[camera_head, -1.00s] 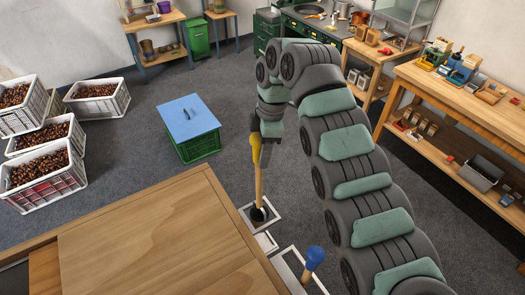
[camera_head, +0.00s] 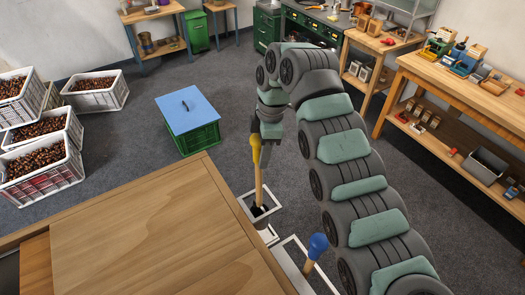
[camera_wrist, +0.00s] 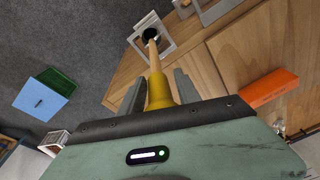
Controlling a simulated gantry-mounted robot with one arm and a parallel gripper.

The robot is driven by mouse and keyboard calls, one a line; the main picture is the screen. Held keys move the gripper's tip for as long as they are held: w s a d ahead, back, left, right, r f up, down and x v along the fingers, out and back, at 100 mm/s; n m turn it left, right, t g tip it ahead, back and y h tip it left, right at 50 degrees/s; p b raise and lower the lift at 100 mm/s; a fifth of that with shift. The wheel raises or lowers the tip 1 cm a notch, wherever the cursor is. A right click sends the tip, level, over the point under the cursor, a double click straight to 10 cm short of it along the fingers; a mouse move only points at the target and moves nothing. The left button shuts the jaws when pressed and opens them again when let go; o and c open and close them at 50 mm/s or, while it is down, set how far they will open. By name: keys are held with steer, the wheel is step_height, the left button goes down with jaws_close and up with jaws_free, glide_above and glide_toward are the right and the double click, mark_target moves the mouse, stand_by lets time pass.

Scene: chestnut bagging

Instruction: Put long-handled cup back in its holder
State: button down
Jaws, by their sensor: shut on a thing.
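The long-handled cup has a wooden handle (camera_head: 259,185) with a yellow grip (camera_wrist: 158,90) at its top. My gripper (camera_head: 257,143) is shut on the yellow grip, and its two fingers flank it in the wrist view. The handle hangs nearly upright below the gripper. Its dark lower end (camera_wrist: 150,34) lies within the outline of the square, pale-framed holder (camera_head: 244,203) beside the wooden table. The holder frame also shows in the wrist view (camera_wrist: 169,46). How deep the cup sits in the holder I cannot tell.
A second frame beside the holder has a blue-knobbed handle (camera_head: 318,245) standing at it. The wooden table (camera_head: 140,230) is close on the left. A green crate with a blue lid (camera_head: 188,108) stands on the floor behind. Chestnut crates (camera_head: 40,170) stand far left.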

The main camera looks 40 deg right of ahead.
step_height(320, 180, down, 9)
steer(key=b, duration=0.6)
steer(key=shift+f+b, duration=0.15)
steer(key=shift+b, duration=0.2)
stand_by(0.4)
steer(key=c, duration=0.8)
jaws_free()
steer(key=shift+o, duration=0.2)
step_height(320, 180, up, 10)
steer(key=p, duration=0.6)
